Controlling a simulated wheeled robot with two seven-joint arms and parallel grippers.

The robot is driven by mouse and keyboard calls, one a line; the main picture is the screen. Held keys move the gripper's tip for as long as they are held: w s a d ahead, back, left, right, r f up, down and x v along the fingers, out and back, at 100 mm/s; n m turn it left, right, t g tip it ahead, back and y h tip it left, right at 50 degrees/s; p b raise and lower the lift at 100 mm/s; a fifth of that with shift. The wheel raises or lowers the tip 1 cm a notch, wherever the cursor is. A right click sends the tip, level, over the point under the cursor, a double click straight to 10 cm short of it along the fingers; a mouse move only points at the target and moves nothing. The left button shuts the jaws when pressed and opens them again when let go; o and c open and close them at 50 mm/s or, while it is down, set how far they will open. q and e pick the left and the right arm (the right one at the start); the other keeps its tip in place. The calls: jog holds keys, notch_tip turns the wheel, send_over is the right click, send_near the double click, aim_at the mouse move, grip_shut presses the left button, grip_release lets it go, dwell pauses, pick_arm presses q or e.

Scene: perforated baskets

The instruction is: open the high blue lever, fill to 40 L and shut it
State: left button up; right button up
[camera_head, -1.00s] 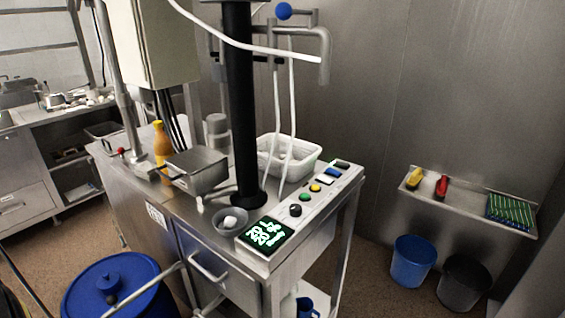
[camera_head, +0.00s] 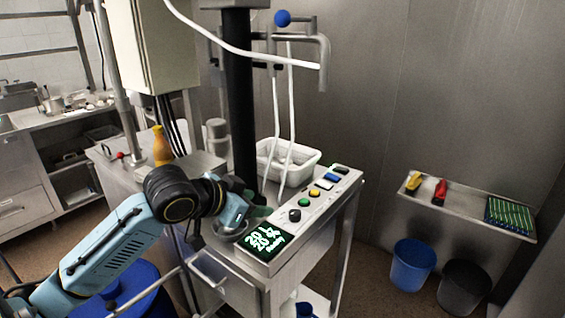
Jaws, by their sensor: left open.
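The high blue lever's round blue knob (camera_head: 282,18) sits at the top, above a bent grey pipe (camera_head: 325,62). Its position looks upright, but I cannot tell if the valve is open. My left gripper (camera_head: 262,212) is open, low by the black column and the panel's near end, well below the blue knob. Its fingertips are small and partly hidden. My right gripper is not in view.
A black column (camera_head: 240,110) and a white hose (camera_head: 230,42) stand near the pipe. A wall shelf (camera_head: 460,207) and blue bucket (camera_head: 413,262) are at right.

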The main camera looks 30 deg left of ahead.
pick_arm(q)
jog(key=w+a+r+t+h, duration=0.1)
jog(key=w+a+r+t, duration=0.15)
jog(key=r, duration=1.45)
jog(key=m+t+h, duration=0.2)
jog(key=t, duration=0.2)
send_near(276, 18)
jog(key=p+x, duration=0.1)
jog(key=p, duration=0.1)
jog(key=p+x, duration=0.1)
jog(key=x, duration=0.1)
jog(key=p+x, duration=0.1)
jog(key=p, duration=0.1)
jog(key=shift+w+r+p, duration=0.25)
jog(key=shift+r+p, duration=0.05)
jog(key=p+x, duration=0.1)
jog(key=x, duration=0.3)
jog(key=p+x, duration=0.1)
jog(key=x, duration=0.1)
jog(key=shift+f+p, duration=0.3)
jog(key=shift+p, duration=0.05)
jog(key=shift+w+d+f, duration=0.1)
jog(key=shift+w+d, duration=0.1)
jog(key=shift+w, duration=0.35)
grip_shut()
